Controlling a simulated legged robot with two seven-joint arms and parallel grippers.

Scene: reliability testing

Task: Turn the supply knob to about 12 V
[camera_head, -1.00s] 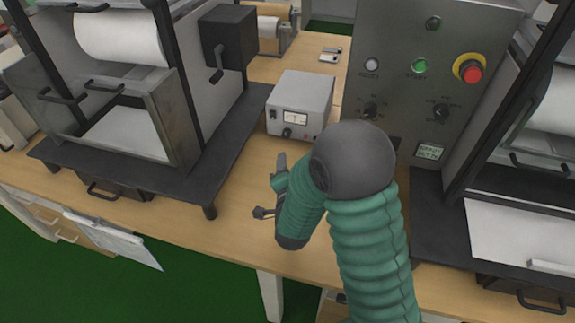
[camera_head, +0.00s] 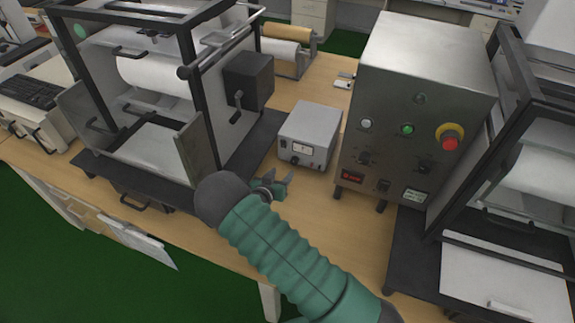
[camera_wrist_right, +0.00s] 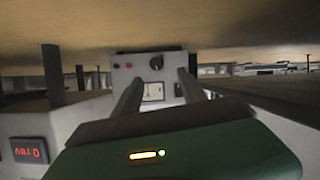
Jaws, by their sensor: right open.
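The power supply is a small light-grey box (camera_head: 312,128) on the bench, with a white meter and a dark knob (camera_head: 295,161) low on its front. In the right wrist view, which is upside down, the black knob (camera_wrist_right: 156,63) shows above the white meter (camera_wrist_right: 153,91). My right gripper (camera_head: 279,178) is open and empty, just in front of the supply and apart from it. In the wrist view its two fingers (camera_wrist_right: 160,77) point at the supply front, with the knob between their tip lines. The meter reading is too small to tell. My left gripper is out of view.
A steel control cabinet (camera_head: 415,75) with buttons, knobs and a red emergency stop (camera_head: 450,141) stands right of the supply. A black-framed paper machine (camera_head: 190,75) stands left. Bare bench (camera_head: 318,205) lies in front of the supply.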

